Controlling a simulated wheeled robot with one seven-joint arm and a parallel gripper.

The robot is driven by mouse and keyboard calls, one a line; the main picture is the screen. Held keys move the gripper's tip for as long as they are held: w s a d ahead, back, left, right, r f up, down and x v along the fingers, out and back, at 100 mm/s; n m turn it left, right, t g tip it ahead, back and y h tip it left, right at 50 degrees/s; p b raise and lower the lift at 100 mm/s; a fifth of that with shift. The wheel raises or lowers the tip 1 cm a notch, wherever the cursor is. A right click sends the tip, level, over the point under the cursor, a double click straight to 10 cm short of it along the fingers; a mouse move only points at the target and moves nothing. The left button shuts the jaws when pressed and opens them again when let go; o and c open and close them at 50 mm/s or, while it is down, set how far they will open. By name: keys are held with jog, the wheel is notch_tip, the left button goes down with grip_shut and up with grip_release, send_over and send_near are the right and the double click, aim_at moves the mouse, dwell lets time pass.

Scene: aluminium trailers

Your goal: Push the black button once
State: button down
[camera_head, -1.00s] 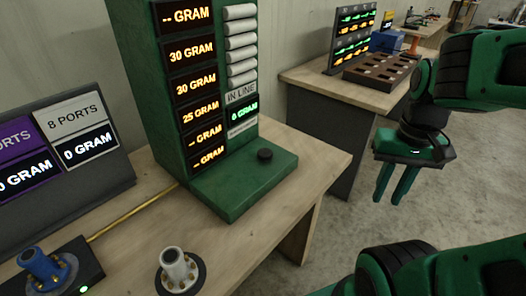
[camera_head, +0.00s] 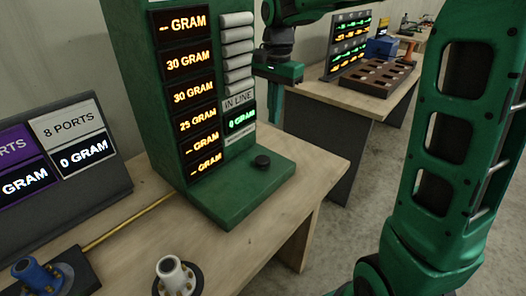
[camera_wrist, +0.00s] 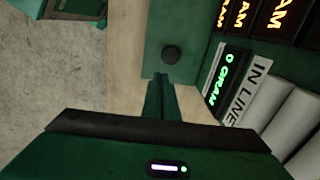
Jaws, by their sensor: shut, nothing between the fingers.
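The black button (camera_head: 262,162) is a small round knob on the green base (camera_head: 230,200) of the display stand. It also shows in the wrist view (camera_wrist: 170,54), just beyond my fingertips. My gripper (camera_head: 276,122) is above and slightly right of the button in the head view, with its fingers pointing down. In the wrist view the fingers (camera_wrist: 160,80) are together and empty. A gap shows between the fingertips and the button, so they appear apart.
The stand's panel (camera_head: 190,90) with gram displays rises close beside my gripper. A white-topped fitting (camera_head: 172,275), a blue fitting (camera_head: 30,272) and a sloped ports display (camera_head: 70,150) stand on the wooden table (camera_head: 235,245). Another table with a brown slotted tray (camera_head: 375,78) is behind.

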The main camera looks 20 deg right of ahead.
aim_at(264, 159)
jog(key=shift+w+a, duration=0.8)
jog(key=shift+a, duration=0.05)
jog(key=f, duration=1.3)
jog(key=shift+w+a+f, duration=0.15)
jog(key=shift+a+f, duration=0.1)
jog(key=shift+f, duration=0.25)
jog(key=shift+f, duration=0.9)
